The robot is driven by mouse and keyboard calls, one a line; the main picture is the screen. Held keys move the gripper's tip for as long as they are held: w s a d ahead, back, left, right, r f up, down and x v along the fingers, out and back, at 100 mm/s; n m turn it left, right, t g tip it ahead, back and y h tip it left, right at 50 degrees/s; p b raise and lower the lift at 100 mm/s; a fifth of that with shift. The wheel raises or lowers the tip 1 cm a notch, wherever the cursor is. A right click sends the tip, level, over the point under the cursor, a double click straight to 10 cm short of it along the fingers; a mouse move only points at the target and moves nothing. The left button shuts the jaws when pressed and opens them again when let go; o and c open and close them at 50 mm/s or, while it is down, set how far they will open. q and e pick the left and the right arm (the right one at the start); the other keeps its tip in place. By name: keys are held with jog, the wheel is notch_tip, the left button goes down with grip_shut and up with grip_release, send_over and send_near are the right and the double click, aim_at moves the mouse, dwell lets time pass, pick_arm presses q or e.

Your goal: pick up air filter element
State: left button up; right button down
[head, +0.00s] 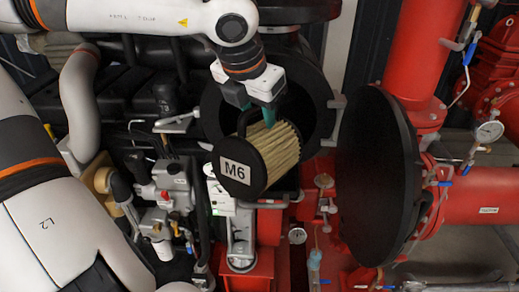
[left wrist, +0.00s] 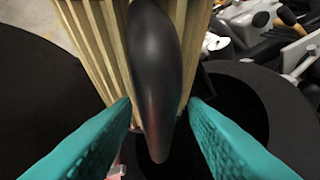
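The air filter element (head: 276,152) has tan pleats and a black end cap marked M6. It sits tilted at the mouth of a round black housing (head: 322,100); I cannot tell what supports it. In the left wrist view its pleats (left wrist: 100,40) lie behind a black curved handle (left wrist: 155,75). My left gripper (head: 268,116) is above the element, and its teal fingers (left wrist: 160,105) stand on both sides of the handle. A small gap shows on each side, so it looks open around the handle. My right gripper is out of view.
A large black round cover (head: 378,175) stands open to the right of the housing. Red pipes (head: 415,60) with a gauge (head: 488,132) are farther right. Grey and red machine parts (head: 165,195) crowd the area left of and below the element.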

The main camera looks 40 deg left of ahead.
pick_arm(q)
grip_shut()
jog(key=shift+r, duration=0.1)
dwell(0.3)
